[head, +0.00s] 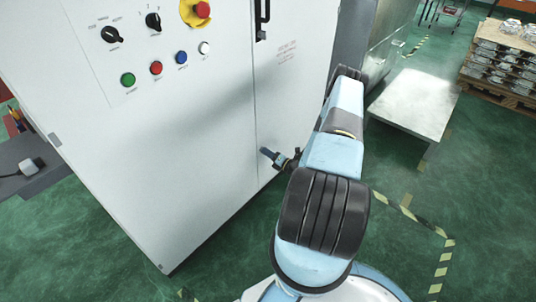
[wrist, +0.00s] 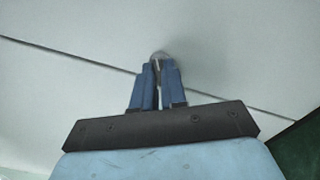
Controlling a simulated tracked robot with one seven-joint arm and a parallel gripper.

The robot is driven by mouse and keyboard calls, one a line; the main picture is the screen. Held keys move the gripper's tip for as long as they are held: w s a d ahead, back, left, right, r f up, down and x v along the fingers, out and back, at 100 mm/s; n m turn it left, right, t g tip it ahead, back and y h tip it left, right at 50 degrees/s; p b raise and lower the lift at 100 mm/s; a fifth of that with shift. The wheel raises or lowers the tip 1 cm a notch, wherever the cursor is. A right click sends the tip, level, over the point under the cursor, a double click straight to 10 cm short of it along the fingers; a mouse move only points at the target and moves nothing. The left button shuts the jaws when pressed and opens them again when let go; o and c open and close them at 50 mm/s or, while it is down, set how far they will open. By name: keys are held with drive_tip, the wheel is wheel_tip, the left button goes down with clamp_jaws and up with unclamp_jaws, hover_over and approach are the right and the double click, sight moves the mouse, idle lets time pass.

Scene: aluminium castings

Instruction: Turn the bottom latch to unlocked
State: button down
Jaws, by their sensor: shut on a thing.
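A tall white cabinet (head: 190,130) fills the left and middle of the head view. Its door seam runs down near the right side. My gripper (head: 266,152) is low on the cabinet front, close to this seam, with its blue fingers against the door. In the wrist view my gripper (wrist: 158,65) is shut on the bottom latch (wrist: 160,55). Only a small rounded grey edge of the latch shows beyond the fingertips, beside the dark seam. The rest of it is hidden by the fingers, so I cannot tell which way it is turned.
A black door handle (head: 261,20) is higher on the cabinet. A panel with knobs, coloured buttons and a red emergency stop (head: 202,9) is at upper left. A grey metal platform (head: 415,103) and a pallet of castings (head: 502,70) stand at right. Green floor is open between.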

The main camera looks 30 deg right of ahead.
drive_tip(key=shift+d+n, duration=0.1)
drive_tip(key=shift+n, duration=0.2)
drive_tip(key=n, duration=1.1)
drive_tip(key=shift+f, duration=0.1)
drive_tip(key=shift+n, duration=0.3)
idle(0.4)
drive_tip(key=c, duration=1.2)
unclamp_jaws()
drive_tip(key=v, duration=1.3)
drive_tip(key=shift+s+d, duration=0.1)
drive_tip(key=shift+s, duration=0.3)
